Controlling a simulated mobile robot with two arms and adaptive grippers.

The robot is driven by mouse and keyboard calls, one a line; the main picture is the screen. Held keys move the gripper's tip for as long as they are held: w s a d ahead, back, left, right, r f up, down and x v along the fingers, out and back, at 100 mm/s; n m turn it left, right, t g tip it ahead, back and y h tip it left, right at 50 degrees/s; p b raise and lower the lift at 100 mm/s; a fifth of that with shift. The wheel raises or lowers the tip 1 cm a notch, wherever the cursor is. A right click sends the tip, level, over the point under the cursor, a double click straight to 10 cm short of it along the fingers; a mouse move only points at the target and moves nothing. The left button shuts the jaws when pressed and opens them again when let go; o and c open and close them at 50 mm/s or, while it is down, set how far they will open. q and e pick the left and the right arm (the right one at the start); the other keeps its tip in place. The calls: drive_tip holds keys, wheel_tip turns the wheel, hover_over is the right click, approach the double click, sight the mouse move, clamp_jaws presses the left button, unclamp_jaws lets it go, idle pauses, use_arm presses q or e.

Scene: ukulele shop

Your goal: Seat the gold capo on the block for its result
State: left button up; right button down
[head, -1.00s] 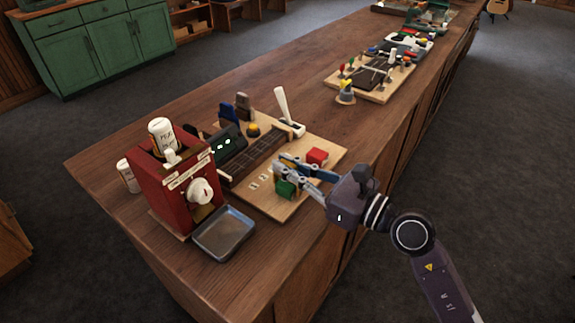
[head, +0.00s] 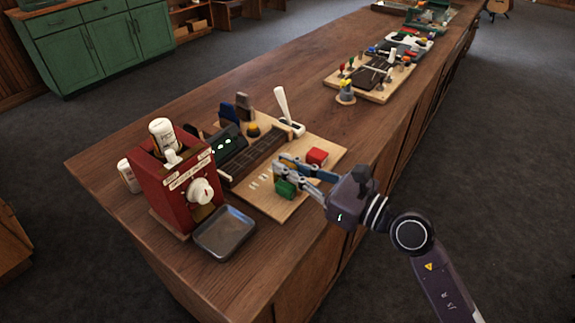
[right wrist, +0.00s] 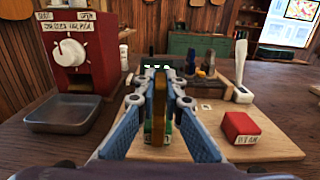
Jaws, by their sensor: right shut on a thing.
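My right gripper (head: 300,172) is over the front right part of the wooden board (head: 282,212). In the right wrist view its blue-grey fingers (right wrist: 160,98) are shut on a narrow upright gold piece, the gold capo (right wrist: 160,105). In the head view the fingers largely hide the capo. A green block (head: 285,187) stands on the board right by the fingertips; it also shows low between the fingers in the wrist view (right wrist: 150,132). I cannot tell whether capo and green block touch. A red block (head: 317,156) stands to the right. My left gripper is not in view.
A fretboard (head: 255,155) and a dark display with green lights (head: 230,147) lie behind the gripper. A white lever (head: 283,105) rises at the back. A red machine (head: 178,190) and grey tray (head: 224,232) stand left. The counter's front edge is close.

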drive_tip(key=shift+f+b, duration=0.5)
drive_tip(key=shift+f, duration=0.1)
drive_tip(key=c, duration=2.3)
unclamp_jaws()
drive_tip(key=shift+d, duration=0.1)
drive_tip(key=shift+b+v, duration=0.8)
drive_tip(key=shift+v, duration=1.85)
drive_tip(key=shift+b+v, duration=1.25)
drive_tip(key=shift+v, duration=1.1)
drive_tip(key=shift+s+d, duration=0.3)
drive_tip(key=shift+s, duration=0.05)
